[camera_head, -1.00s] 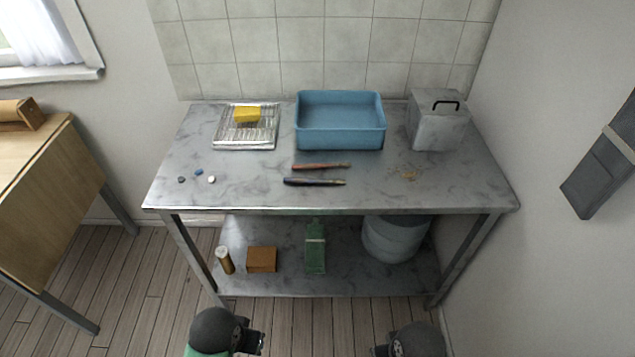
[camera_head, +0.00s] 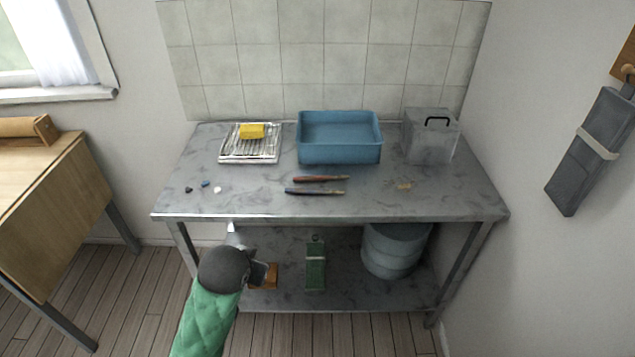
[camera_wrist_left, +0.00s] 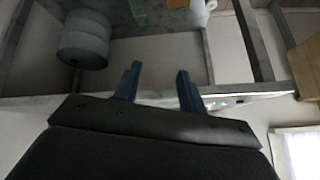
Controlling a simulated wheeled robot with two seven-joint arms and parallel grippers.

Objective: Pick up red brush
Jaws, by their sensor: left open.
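The red brush (camera_head: 320,179) lies on the grey marbled table (camera_head: 250,205), just in front of the blue basin. A dark brush (camera_head: 315,192) lies right in front of it, nearly parallel. My left gripper (camera_head: 252,258) is in front of the table's front edge, below the tabletop and to the left of the brushes, touching neither. In the left wrist view its two fingers (camera_wrist_left: 157,88) are apart with nothing between them. The brushes do not show in that view. My right gripper is out of view.
A blue basin (camera_head: 340,155), a rack with a yellow sponge (camera_head: 252,131) and a lidded grey box (camera_head: 430,140) stand along the back. Small pebbles (camera_head: 205,184) lie at left. The lower shelf holds a grey drum (camera_head: 393,252) and a green item (camera_head: 315,268).

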